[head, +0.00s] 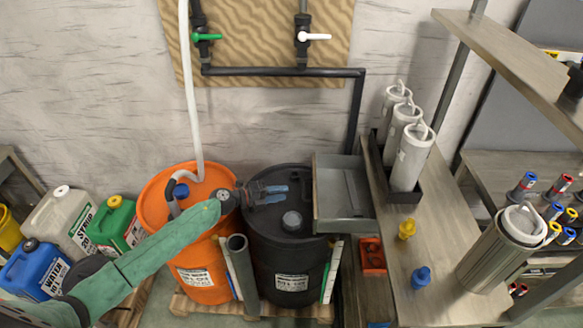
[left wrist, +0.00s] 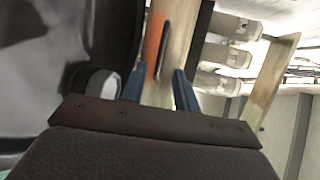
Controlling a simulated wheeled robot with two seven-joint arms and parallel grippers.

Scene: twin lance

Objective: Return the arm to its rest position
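My left arm (head: 150,258), in a green sleeve, reaches from the lower left across the orange drum (head: 160,205). My left gripper (head: 284,194) is above the lid of the black drum (head: 290,255), its fingers pointing right. In the left wrist view its two blue fingers (left wrist: 160,88) stand apart with nothing held between them. Whether it touches the lid cannot be told. My right arm and gripper are in neither view.
A white hose (head: 190,100) runs down into the orange drum. A grey open tray (head: 340,212) adjoins the black drum's right side. Grey canisters (head: 410,157) stand on the bench at right. Jugs (head: 62,218) stand at left. Pipes with valves (head: 285,71) are on the wall.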

